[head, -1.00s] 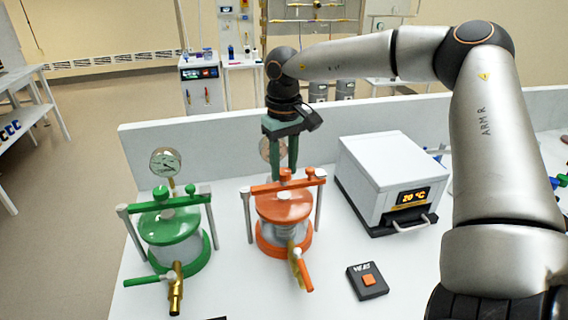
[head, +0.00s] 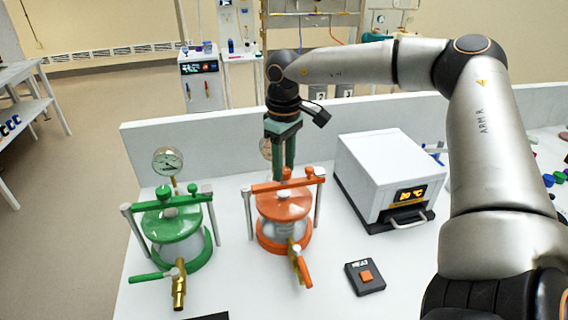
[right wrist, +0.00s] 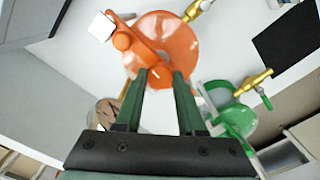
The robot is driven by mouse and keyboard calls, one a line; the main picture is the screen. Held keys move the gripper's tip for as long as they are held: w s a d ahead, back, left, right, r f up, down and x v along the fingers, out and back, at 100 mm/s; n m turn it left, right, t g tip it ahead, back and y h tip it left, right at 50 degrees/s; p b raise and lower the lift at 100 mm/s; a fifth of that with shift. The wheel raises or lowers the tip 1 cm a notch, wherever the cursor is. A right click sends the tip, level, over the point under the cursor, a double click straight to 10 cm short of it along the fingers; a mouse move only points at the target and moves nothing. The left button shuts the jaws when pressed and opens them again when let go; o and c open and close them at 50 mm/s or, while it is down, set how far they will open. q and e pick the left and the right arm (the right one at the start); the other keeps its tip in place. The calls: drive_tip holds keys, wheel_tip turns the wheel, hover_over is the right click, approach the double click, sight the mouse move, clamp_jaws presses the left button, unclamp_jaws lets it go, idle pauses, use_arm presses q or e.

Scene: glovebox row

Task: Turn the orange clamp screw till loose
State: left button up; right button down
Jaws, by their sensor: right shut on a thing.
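The orange pressure pot (head: 283,208) stands on the white bench, with an orange clamp bar across its lid between two metal posts. Its orange clamp screw (head: 284,174) is at the middle of the bar. My right gripper (head: 284,168) points straight down from above and is shut on this screw; the fingers hide most of it. In the right wrist view the fingertips (right wrist: 162,75) meet the orange clamp bar (right wrist: 140,50) over the lid. My left gripper is not in view.
A green pot (head: 172,222) with a gauge (head: 167,161) stands to the left. A white heater box (head: 390,170) reading 20 °C and a grey button box (head: 365,277) are to the right. A low wall (head: 225,128) runs behind.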

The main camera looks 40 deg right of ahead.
sight(284, 170)
drive_tip(key=c, duration=0.5)
unclamp_jaws()
wheel_tip(284, 170, up, 12)
drive_tip(key=shift+r, duration=0.25)
idle(0.3)
